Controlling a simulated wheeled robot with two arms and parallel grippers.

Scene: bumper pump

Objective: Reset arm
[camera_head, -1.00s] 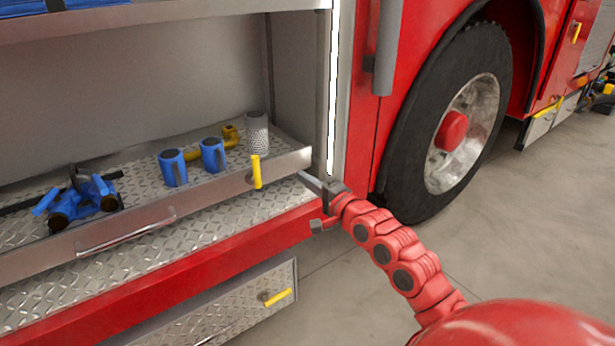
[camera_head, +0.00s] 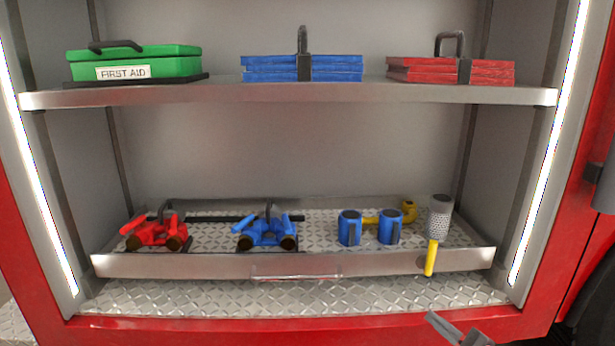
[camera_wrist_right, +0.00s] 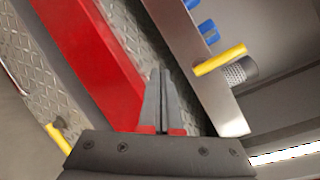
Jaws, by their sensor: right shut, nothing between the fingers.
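My right gripper (camera_head: 458,330) shows at the bottom edge of the head view, in front of the red lower sill of the truck compartment. In the right wrist view its two fingers (camera_wrist_right: 161,100) lie side by side, shut and empty. They point along the gap between the red sill and the metal tray edge, near a yellow handle (camera_wrist_right: 220,59). The rest of my right arm is out of the head view. My left gripper is in neither view.
A pull-out tray (camera_head: 200,264) holds a red tool (camera_head: 155,232), a blue tool (camera_head: 267,230), two blue cylinders (camera_head: 350,228) and a grey perforated cylinder (camera_head: 439,215). The shelf above (camera_head: 220,94) carries a green first aid box (camera_head: 150,62), blue slabs (camera_head: 275,68) and red slabs (camera_head: 430,70).

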